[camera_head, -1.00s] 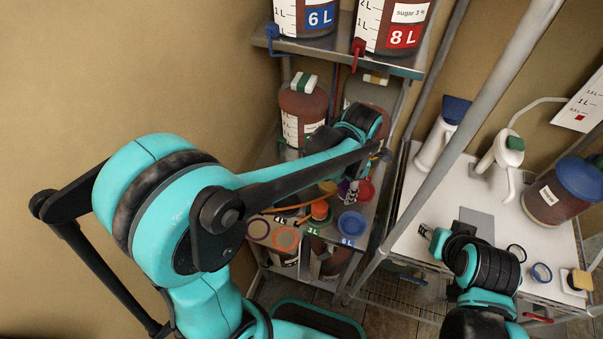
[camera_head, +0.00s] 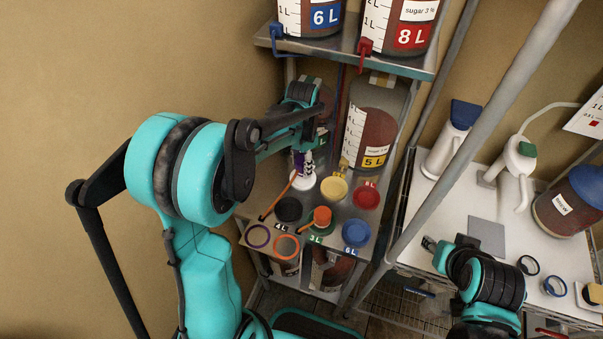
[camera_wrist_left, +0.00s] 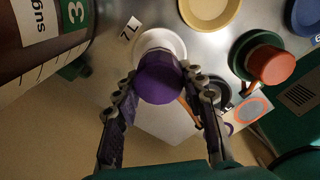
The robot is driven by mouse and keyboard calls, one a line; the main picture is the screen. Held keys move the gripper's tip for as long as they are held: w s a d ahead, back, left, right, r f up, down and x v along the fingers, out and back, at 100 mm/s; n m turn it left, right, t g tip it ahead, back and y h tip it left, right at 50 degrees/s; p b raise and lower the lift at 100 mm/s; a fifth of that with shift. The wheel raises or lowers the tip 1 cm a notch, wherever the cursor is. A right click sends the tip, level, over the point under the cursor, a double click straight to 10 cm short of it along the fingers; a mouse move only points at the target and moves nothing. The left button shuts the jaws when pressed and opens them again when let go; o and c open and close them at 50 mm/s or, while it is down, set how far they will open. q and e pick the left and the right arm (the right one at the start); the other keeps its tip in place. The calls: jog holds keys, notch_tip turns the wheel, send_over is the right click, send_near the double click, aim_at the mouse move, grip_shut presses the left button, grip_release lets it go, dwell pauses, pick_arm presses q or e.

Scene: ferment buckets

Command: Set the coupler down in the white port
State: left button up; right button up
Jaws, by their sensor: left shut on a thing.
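My left gripper (camera_head: 303,163) is shut on the purple coupler (camera_wrist_left: 160,80), with a finger on either side of it in the left wrist view. The white port (camera_wrist_left: 160,42) shows as a pale rim behind the coupler, next to a 7L label. In the head view the white port (camera_head: 304,182) is at the back left of the port shelf, directly below my left fingertips. The coupler overlaps the port in the wrist view; I cannot tell whether they touch. My right gripper (camera_head: 431,244) is over the white table; its jaw opening is unclear.
Yellow (camera_head: 334,188), red (camera_head: 366,195), black (camera_head: 288,209) and blue (camera_head: 356,233) ports surround it. An orange-topped coupler (camera_head: 321,215) stands on the green port. A 5 L bucket (camera_head: 371,137) stands behind, and a 3 L bucket (camera_wrist_left: 40,40) is close at left.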

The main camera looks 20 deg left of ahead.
aim_at(302, 172)
pick_arm(q)
notch_tip(302, 172, down, 4)
jog(key=shift+f+b, duration=0.1)
jog(key=shift+b, duration=0.55)
jog(key=o, duration=1.4)
jog(key=shift+f, duration=0.1)
